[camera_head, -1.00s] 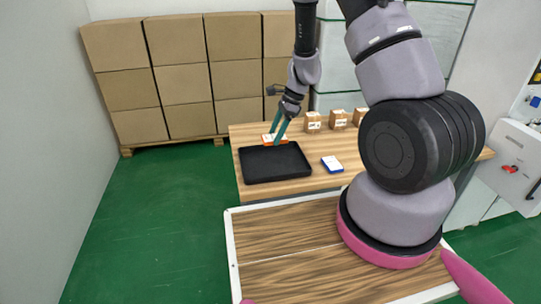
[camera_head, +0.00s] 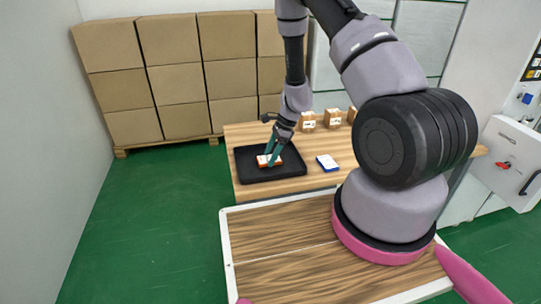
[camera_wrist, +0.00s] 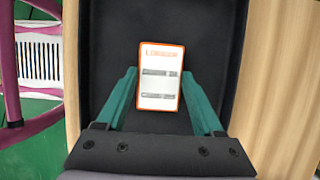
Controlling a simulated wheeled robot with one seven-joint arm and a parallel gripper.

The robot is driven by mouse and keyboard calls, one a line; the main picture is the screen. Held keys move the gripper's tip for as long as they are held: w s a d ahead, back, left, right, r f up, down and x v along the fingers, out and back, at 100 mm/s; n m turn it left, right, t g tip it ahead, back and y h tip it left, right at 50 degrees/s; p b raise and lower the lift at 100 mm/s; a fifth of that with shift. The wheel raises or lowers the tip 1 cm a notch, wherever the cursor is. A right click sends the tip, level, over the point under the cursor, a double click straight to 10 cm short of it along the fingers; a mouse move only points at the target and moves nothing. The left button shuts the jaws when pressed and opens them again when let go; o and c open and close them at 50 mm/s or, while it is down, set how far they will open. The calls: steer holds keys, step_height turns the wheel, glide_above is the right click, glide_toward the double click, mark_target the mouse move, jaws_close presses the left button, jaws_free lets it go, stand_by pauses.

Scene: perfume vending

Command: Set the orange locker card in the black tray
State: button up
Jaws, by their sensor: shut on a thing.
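The orange locker card (camera_head: 270,160) is white-faced with an orange border. It is over the black tray (camera_head: 290,174), inside its rim as seen in the head view. My gripper (camera_head: 272,154) is shut on the card and points down into the tray. In the wrist view the card (camera_wrist: 160,76) sits between the two green fingers (camera_wrist: 160,100), with the dark tray floor (camera_wrist: 110,35) behind it. I cannot tell whether the card touches the tray floor.
A blue and white card (camera_head: 327,162) lies on the wooden table (camera_head: 312,183) right of the tray. Small brown boxes (camera_head: 332,118) stand at the back of the table. Stacked cartons (camera_head: 180,80) stand behind on the left.

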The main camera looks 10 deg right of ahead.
steer(key=shift+f, duration=0.15)
steer(key=o, duration=1.4)
steer(key=shift+c, duration=0.2)
steer(key=v, duration=1.2)
steer(key=s+a+r+n+t, duration=0.1)
steer(key=s+r+n, duration=0.2)
steer(key=r, duration=0.8)
steer(key=s+a+r+n+t, duration=0.1)
steer(key=s+r+n, duration=0.15)
steer(key=r, duration=0.95)
steer(key=s+d+r+n+t+h, duration=0.2)
steer(key=s+r+n+t, duration=0.3)
steer(key=s+r, duration=1)
steer(key=s+n, duration=0.2)
steer(key=n, duration=0.1)
steer(key=shift+s+d+h, duration=0.2)
steer(key=shift+d+h, duration=0.05)
steer(key=shift+h, duration=0.05)
